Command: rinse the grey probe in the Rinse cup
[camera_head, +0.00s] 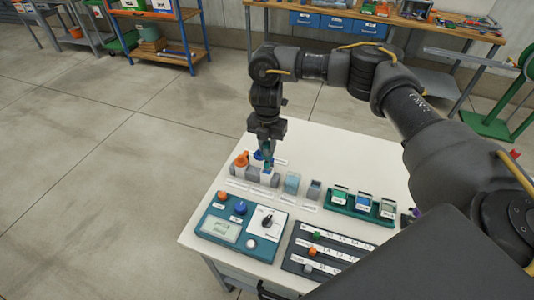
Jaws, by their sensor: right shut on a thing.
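My right gripper (268,158) points down over the back left part of the white table. It is shut on a small probe, mostly hidden by the fingers, so its colour is unclear. The probe is low over a row of small grey and white holders (253,174). An orange-topped probe (241,160) stands at the left of this row, with a blue top beside the gripper. To the right are a blue-grey cup (291,183) and a darker grey cup (314,189). The labels are too small to read, so I cannot tell which is the Rinse cup. My left gripper is not in view.
A teal meter box (221,229) with knobs and a dial lies at the front left of the table (355,155). A green rack (363,205) with several bottles is at the right. A dark slider panel (318,249) lies in front. The back of the table is clear.

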